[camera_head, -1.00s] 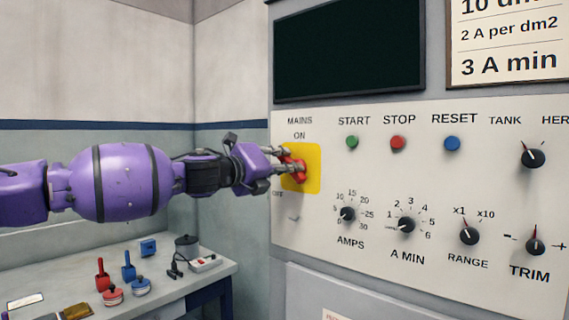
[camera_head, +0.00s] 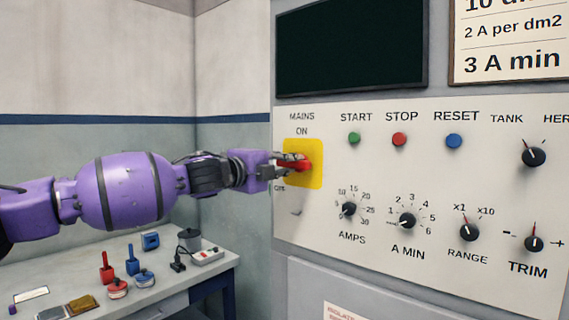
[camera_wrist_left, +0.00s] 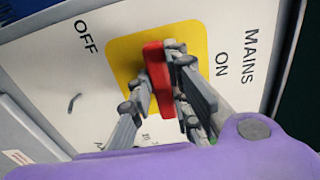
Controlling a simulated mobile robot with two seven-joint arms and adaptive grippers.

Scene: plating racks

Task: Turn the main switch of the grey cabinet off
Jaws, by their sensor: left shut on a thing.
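The main switch is a red handle (camera_head: 298,162) on a yellow plate (camera_head: 315,180) on the front panel of the grey cabinet (camera_head: 400,284). The ON label (camera_head: 301,131) is above the plate. My left gripper (camera_head: 284,165) is shut on the handle, coming from the left. In the left wrist view the red handle (camera_wrist_left: 158,75) sits between the fingers (camera_wrist_left: 160,80), with the OFF label (camera_wrist_left: 85,37) at upper left. The fingers partly hide the handle. My right gripper is not in view.
To the right of the switch are the START (camera_head: 354,138), STOP (camera_head: 399,140) and RESET (camera_head: 454,141) buttons, and several black knobs. A dark screen (camera_head: 350,45) is above. A bench (camera_head: 215,275) with small tools stands at lower left.

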